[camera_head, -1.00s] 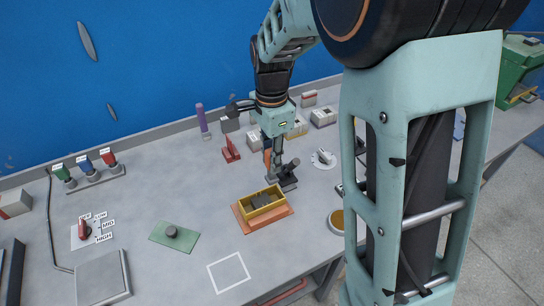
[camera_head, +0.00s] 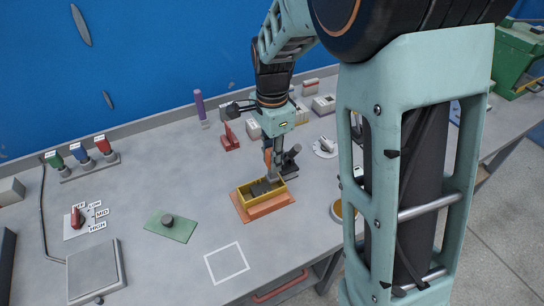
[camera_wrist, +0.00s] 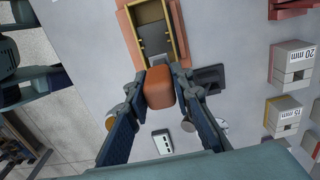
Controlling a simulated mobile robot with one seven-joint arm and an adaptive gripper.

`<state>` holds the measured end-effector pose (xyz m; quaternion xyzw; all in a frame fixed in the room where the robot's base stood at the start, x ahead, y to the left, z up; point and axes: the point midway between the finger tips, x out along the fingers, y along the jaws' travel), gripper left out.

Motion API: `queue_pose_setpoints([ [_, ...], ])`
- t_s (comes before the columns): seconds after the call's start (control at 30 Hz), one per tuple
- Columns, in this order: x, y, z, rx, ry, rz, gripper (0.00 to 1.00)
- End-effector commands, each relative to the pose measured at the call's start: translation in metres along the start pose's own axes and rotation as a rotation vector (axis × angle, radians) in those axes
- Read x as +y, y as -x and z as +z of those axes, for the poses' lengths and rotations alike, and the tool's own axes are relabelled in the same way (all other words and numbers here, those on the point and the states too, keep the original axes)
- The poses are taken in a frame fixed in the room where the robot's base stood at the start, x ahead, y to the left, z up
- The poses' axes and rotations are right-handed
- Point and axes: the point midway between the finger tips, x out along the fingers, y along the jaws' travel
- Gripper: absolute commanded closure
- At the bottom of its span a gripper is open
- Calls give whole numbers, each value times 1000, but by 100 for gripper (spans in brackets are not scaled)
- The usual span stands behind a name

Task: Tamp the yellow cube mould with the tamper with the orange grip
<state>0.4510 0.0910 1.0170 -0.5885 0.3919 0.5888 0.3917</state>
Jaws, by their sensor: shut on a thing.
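The yellow cube mould (camera_head: 244,201) is an open rectangular box on an orange base (camera_head: 268,209), with dark grey material inside. My gripper (camera_head: 272,158) is above the mould's far right end, shut on the orange grip (camera_head: 267,157) of the tamper. In the wrist view my gripper (camera_wrist: 160,80) has its fingers on both sides of the orange grip (camera_wrist: 160,90). The yellow mould (camera_wrist: 138,42) lies just beyond it there. The tamper's foot is mostly hidden, and I cannot tell whether it touches the material.
A dark stand (camera_head: 291,160) is close behind the mould on the right. A red stand (camera_head: 229,140) and several labelled blocks (camera_head: 324,104) are farther back. A green plate (camera_head: 183,228) lies left of the mould. The white-outlined square (camera_head: 227,263) in front is empty.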

Motion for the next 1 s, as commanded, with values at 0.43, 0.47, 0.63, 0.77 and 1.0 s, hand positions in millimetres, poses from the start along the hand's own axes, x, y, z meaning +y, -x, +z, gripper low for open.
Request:
queue_pose_setpoints([
  [0.43, 0, -29, 0, 0, 0, 0, 100],
  [0.47, 0, -30, 0, 0, 0, 0, 100],
  [0.63, 0, -34, 0, 0, 0, 0, 100],
  [0.77, 0, -33, 0, 0, 0, 0, 100],
  [1.0, 0, -26, 0, 0, 0, -1, 100],
])
